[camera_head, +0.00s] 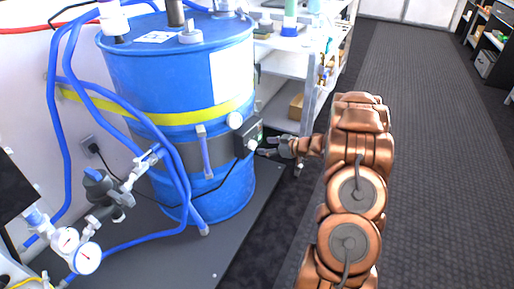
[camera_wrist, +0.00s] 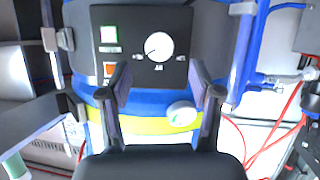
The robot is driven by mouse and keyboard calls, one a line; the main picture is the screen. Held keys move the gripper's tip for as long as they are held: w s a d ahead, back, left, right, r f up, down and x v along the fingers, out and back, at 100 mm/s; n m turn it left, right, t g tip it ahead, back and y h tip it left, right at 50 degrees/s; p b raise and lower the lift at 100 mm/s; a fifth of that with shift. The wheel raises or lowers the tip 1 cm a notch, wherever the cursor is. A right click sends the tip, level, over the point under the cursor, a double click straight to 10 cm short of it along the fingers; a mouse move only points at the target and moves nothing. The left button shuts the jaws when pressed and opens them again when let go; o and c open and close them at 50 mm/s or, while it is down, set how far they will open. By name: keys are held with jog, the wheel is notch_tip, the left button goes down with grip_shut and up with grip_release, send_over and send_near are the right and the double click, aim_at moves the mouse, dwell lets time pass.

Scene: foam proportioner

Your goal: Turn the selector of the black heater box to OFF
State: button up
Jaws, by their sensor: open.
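The black heater box (camera_head: 246,134) sits on the right side of the blue drum. In the wrist view its dark panel (camera_wrist: 133,68) faces me, with a round white selector knob (camera_wrist: 159,46), a green square (camera_wrist: 109,34) and an orange-red square (camera_wrist: 109,69). The knob has a small dark mark on its left side; the labels around it are too small to read. The knob also shows in the head view (camera_head: 252,144). My gripper (camera_head: 266,147) is open and empty, just right of the box. In the wrist view its fingers (camera_wrist: 161,78) spread below the knob, apart from it.
The blue drum (camera_head: 180,75) with a yellow strap (camera_head: 167,119) stands on a dark platform (camera_head: 150,250). Blue hoses and a valve with gauges (camera_head: 87,257) are at the left. A shelf (camera_head: 284,63) stands behind my gripper. The floor (camera_head: 425,150) at right is clear.

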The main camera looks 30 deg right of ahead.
aim_at(255, 145)
jog(key=shift+b+x, duration=0.4)
jog(key=shift+x, duration=2.35)
jog(key=shift+f, duration=0.1)
jog(key=c, duration=1.1)
